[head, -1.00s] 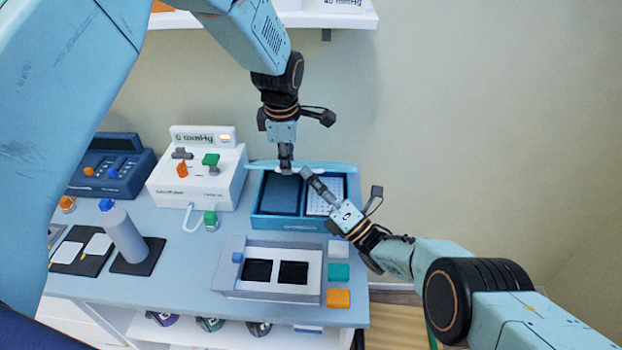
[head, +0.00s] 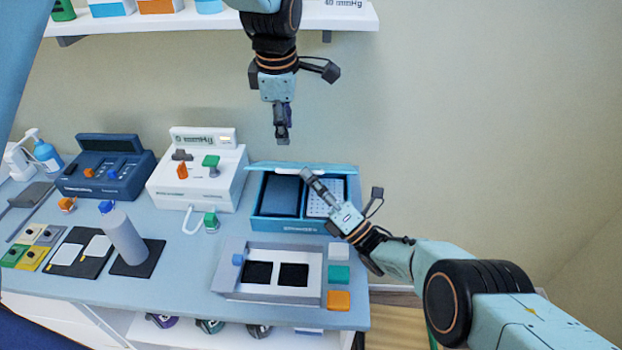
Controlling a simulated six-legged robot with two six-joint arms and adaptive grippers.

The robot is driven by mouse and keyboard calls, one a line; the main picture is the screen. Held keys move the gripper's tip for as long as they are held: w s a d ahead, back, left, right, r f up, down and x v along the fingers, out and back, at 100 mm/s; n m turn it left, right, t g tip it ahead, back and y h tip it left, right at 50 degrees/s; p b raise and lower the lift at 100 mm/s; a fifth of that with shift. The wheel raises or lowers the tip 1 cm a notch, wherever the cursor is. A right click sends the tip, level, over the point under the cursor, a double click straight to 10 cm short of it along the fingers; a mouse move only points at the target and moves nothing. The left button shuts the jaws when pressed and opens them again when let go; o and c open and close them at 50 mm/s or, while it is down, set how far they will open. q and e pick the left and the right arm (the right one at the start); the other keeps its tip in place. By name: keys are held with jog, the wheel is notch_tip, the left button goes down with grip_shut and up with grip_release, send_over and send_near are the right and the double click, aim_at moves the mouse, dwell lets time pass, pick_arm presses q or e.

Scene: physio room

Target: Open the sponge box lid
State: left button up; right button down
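The sponge box (head: 295,224) is a blue box at the back right of the table. Its lid (head: 340,168) is raised along the back edge, with a pale handle strip on it, and the inside shows. A dark blue block (head: 281,195) fills the left compartment and a white dotted pad (head: 320,197) the right one. My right gripper (head: 306,174) has its fingers together, with the tips over the box at the lid's handle; I cannot tell if they touch it. My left gripper (head: 283,139) is above and behind the box, clear of the lid, its fingers together and empty.
A white device (head: 197,185) stands just left of the box, with a dark blue device (head: 104,172) beyond it. A grey tray (head: 267,290) lies in front, beside several coloured blocks. A grey cylinder (head: 124,238) stands at left. A wall shelf (head: 215,22) hangs above.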

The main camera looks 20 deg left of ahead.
pick_arm(q)
jog(key=s+a+f+m+g, duration=0.15)
jog(key=s+f+g, duration=0.35)
jog(key=s+f, duration=1.55)
jog(key=s+f+m+t, duration=0.1)
jog(key=s+f+m, duration=0.2)
jog(key=s+m, duration=0.3)
jog(key=s+a+f+m+t, duration=0.1)
jog(key=s+f+m, duration=0.2)
jog(key=s+m, duration=0.3)
jog(key=s+f+m+t, duration=0.1)
jog(key=s+f+m, duration=0.2)
jog(key=s+m, duration=0.3)
jog(key=shift+a+f+h, duration=0.15)
jog(key=shift+h, duration=0.15)
pick_arm(e)
jog(key=shift+w+d+f, duration=0.2)
jog(key=shift+w+f, duration=0.05)
jog(key=shift+w, duration=0.05)
